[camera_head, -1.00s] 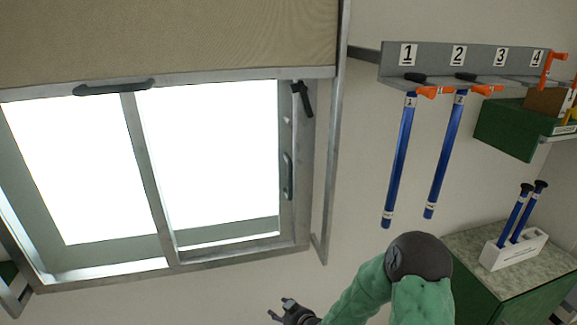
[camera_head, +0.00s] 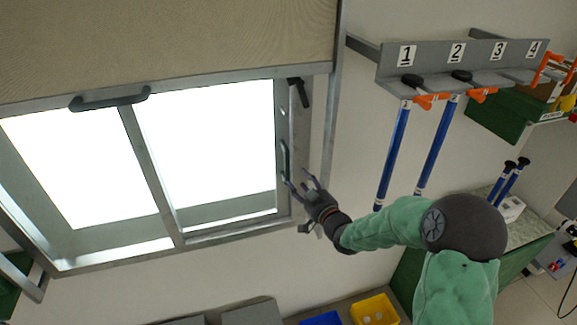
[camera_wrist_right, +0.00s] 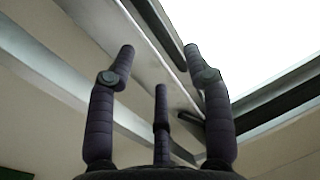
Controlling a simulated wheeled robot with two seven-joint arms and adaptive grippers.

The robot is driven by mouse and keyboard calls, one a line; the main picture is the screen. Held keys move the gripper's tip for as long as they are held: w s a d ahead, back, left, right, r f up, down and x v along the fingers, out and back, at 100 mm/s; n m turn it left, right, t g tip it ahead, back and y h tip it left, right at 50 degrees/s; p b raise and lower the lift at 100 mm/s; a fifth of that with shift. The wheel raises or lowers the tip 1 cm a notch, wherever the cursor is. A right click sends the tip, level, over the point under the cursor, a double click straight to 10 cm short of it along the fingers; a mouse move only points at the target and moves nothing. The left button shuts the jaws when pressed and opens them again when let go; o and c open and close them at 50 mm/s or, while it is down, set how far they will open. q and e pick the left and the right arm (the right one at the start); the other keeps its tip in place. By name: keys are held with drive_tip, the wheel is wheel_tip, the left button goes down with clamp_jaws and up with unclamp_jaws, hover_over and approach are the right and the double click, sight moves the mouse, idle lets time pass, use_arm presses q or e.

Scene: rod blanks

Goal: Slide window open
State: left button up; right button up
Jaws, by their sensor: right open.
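The window (camera_head: 160,185) has a grey frame, bright panes and an upright bar between them. A dark vertical handle (camera_head: 285,160) is on the right side of its right pane. A black lever (camera_head: 299,92) sits at the upper right of the frame. My right gripper (camera_head: 304,182) is open, its fingertips beside the lower end of the vertical handle; I cannot tell whether they touch it. In the right wrist view the spread fingers (camera_wrist_right: 158,65) hold nothing, with the window frame behind them. My left gripper is not in view.
A beige shade (camera_head: 165,45) with a dark handle (camera_head: 110,98) covers the window's top. A numbered rack (camera_head: 460,65) holding blue rods is on the wall to the right. A yellow bin (camera_head: 375,308) and blue bin (camera_head: 322,319) stand below.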

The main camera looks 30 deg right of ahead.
sight(289, 168)
drive_tip(key=w+p, duration=0.1)
drive_tip(key=w, duration=0.7)
drive_tip(key=shift+w+d+p, duration=0.15)
drive_tip(key=shift+p, duration=0.25)
clamp_jaws()
